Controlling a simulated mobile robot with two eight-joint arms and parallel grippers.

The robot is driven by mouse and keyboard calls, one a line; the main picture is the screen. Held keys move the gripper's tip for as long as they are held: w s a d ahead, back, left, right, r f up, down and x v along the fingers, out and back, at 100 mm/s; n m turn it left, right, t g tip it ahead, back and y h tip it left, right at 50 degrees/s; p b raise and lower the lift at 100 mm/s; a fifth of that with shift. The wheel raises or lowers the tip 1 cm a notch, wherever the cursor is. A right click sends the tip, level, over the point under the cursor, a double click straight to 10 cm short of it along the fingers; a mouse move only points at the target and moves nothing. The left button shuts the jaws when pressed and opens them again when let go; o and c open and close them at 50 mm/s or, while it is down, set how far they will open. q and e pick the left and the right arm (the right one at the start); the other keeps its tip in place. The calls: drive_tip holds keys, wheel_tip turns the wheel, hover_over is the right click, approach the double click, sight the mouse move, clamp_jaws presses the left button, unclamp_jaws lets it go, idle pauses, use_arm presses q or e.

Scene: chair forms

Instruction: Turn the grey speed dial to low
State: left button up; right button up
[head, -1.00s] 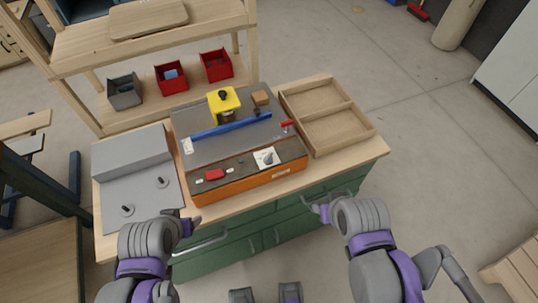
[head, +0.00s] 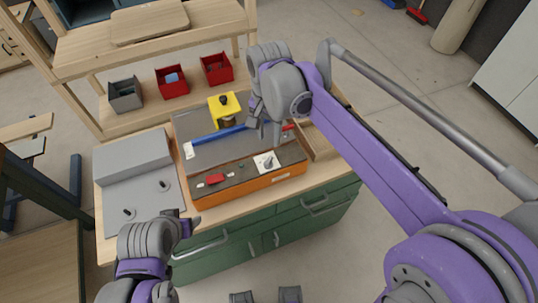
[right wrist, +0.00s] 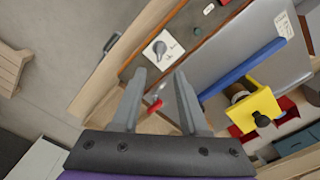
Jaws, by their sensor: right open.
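The grey speed dial (head: 268,163) sits on a white label plate at the right of the orange machine's front panel (head: 235,179). In the right wrist view the dial (right wrist: 161,47) lies beyond the fingertips, a little above the gap between them. My right gripper (head: 265,134) is open and empty, over the machine just behind the dial and apart from it. Its two fingers (right wrist: 160,78) stand apart in the right wrist view. My left gripper (head: 187,220) is low at the bench's front edge, away from the dial; its jaw state is unclear.
A blue bar (head: 216,134) and a yellow block (head: 222,107) are on the machine's top. A red-tipped lever (right wrist: 154,107) lies near my right fingers. A wooden tray (head: 323,145) is partly hidden by my right arm.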

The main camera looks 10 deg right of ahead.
sight(269, 159)
wheel_tip(269, 159, down, 10)
drive_tip(key=shift+f+b, duration=0.15)
drive_tip(key=shift+b, duration=0.15)
clamp_jaws()
idle(0.4)
